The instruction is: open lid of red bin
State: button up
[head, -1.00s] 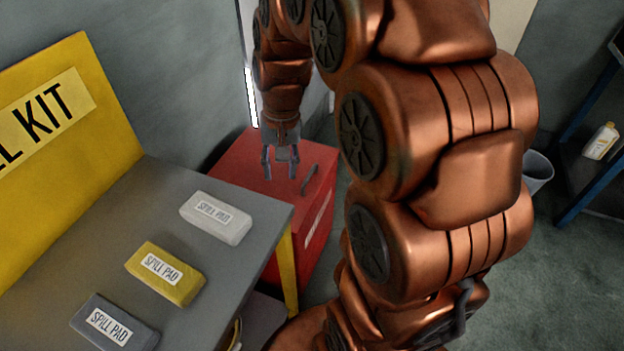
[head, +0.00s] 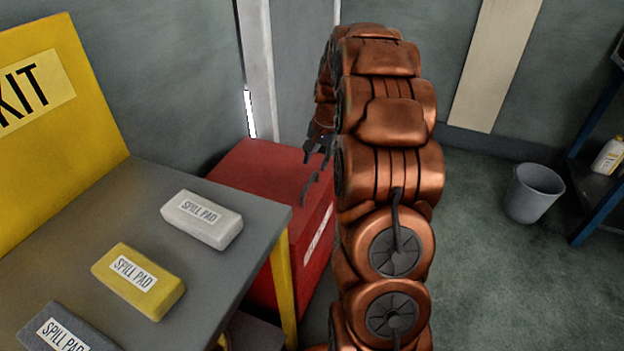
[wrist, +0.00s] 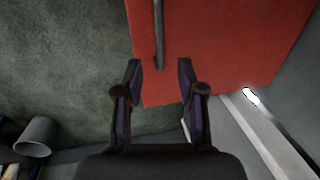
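The red bin (head: 255,165) stands on the floor behind the grey table, with its lid down. A dark bar handle (head: 311,187) lies along the lid's right side. My gripper (head: 318,158) is above the lid near the handle, partly hidden by my arm. In the wrist view the gripper (wrist: 160,80) is open and empty, its fingers spread apart over the bin's edge. The handle (wrist: 158,35) runs up the picture from between the fingertips, over the red lid (wrist: 215,40). Whether the fingers touch anything cannot be told.
A grey table (head: 237,265) with white (head: 202,218), yellow (head: 138,280) and grey (head: 62,330) spill pads is close to the bin's left. A grey bucket (head: 533,193) stands by a blue shelf (head: 590,200) at right. The floor between is clear.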

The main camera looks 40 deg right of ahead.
aim_at(310, 180)
jog(key=f, duration=0.4)
jog(key=w+f, duration=0.1)
jog(key=f, duration=0.2)
jog(key=shift+a+b, duration=0.35)
jog(key=shift+a, duration=0.05)
jog(key=shift+w, duration=0.1)
grip_shut()
